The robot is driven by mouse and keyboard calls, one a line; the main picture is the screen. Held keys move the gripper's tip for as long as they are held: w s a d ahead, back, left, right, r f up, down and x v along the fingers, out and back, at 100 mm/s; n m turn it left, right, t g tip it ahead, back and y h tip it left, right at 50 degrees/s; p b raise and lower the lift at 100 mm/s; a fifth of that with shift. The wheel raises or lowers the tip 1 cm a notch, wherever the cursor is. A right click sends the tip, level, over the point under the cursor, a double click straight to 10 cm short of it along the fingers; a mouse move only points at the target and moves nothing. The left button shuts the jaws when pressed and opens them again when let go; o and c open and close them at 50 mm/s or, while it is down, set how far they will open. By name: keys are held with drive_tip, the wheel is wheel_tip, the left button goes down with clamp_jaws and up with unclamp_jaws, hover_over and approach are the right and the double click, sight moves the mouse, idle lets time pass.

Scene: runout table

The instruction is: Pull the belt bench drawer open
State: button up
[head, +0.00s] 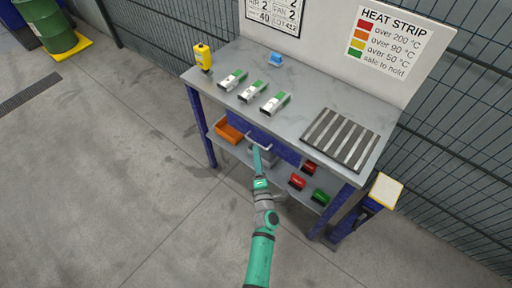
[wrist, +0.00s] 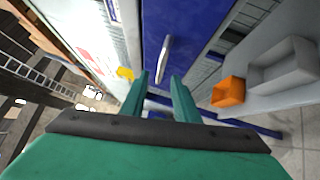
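The belt bench (head: 308,95) has a blue drawer (head: 286,151) under its grey top, and the drawer looks shut. Its pale bar handle (head: 258,146) is on the front. In the wrist view the blue drawer front (wrist: 198,30) fills the upper middle, with the handle (wrist: 165,50) running lengthwise. My gripper (head: 257,150) is in front of the handle. In the wrist view my gripper (wrist: 160,76) has its two green fingers apart, with the handle's near end between the tips in the picture. I cannot tell whether they touch it.
The lower shelf holds an orange bin (head: 229,131) and red boxes (head: 297,181). A yellow-topped post (head: 386,189) stands at right.

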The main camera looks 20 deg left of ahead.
drive_tip(key=shift+x, duration=1.9)
clamp_jaws()
